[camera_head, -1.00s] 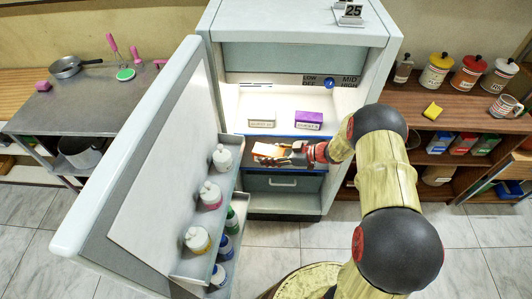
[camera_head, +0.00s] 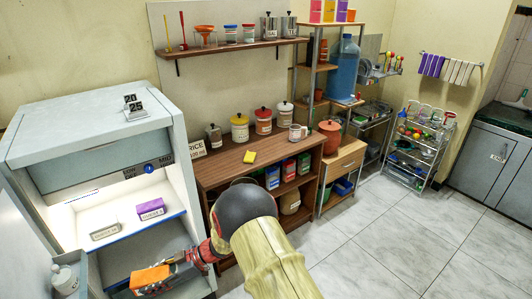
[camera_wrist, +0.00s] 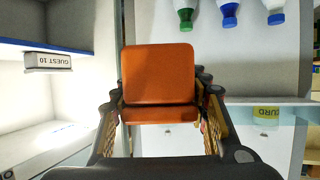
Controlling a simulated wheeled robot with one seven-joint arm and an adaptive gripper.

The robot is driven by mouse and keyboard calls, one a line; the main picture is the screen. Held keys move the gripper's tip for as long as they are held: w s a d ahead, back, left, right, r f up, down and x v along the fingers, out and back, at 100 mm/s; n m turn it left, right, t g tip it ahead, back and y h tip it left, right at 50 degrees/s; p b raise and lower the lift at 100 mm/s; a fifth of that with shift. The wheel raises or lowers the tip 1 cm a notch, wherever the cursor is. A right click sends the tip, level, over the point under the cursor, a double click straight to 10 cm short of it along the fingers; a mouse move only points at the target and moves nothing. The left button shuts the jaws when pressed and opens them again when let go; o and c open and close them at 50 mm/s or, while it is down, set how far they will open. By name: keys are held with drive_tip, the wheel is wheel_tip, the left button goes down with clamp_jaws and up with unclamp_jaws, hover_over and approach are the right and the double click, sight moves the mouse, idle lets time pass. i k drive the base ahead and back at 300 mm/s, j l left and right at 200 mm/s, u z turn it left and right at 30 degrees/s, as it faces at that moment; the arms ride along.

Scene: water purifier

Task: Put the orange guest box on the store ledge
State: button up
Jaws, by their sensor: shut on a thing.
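The orange guest box (camera_head: 150,279) is in my gripper (camera_head: 172,266), in front of the lower part of the open white cabinet. In the wrist view the box (camera_wrist: 158,75) sits between the two fingers, its broad orange face toward the camera; the fingers cover its lower sides. A white box (camera_head: 104,229) and a purple box (camera_head: 151,209), both with guest labels, stand on the lit blue-edged shelf (camera_head: 125,216) inside the cabinet. No ledge is legibly marked as store, so I cannot tell which one it is.
The open cabinet door with white bottles (camera_head: 65,279) is at the lower left. A brown counter (camera_head: 225,170) with several canisters stands right of the cabinet, below a wall shelf (camera_head: 220,49). The tiled floor (camera_head: 400,240) at right is clear.

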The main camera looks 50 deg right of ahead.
sight(218, 168)
drive_tip(key=l+z, duration=0.1)
drive_tip(key=z, duration=0.3)
drive_tip(key=i+l+z, duration=0.1)
drive_tip(key=z, duration=0.25)
drive_tip(key=i+z, duration=0.1)
drive_tip(key=z, duration=0.3)
